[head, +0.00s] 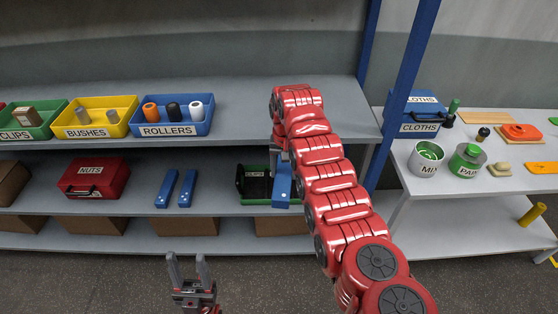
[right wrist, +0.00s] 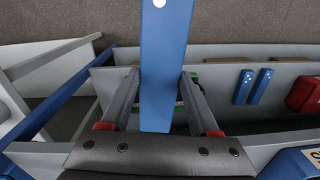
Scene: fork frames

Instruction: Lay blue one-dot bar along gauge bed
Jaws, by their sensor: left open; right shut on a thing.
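My right gripper (head: 280,156) is shut on a blue bar (head: 282,188) in front of the middle shelf. In the right wrist view the bar (right wrist: 166,70) lies between the two fingers (right wrist: 160,102). Two more blue bars, a left one (head: 167,188) and a right one (head: 187,188), lie side by side on the middle shelf, each with a pale mark. My left gripper (head: 190,268) is open and empty, low in front of the shelves. I cannot make out a gauge bed.
A red NUTS box (head: 92,184) is further left. Yellow BUSHES (head: 92,130) and blue ROLLERS (head: 180,129) bins stand on the upper shelf. A blue post (head: 404,95) rises right of my right arm.

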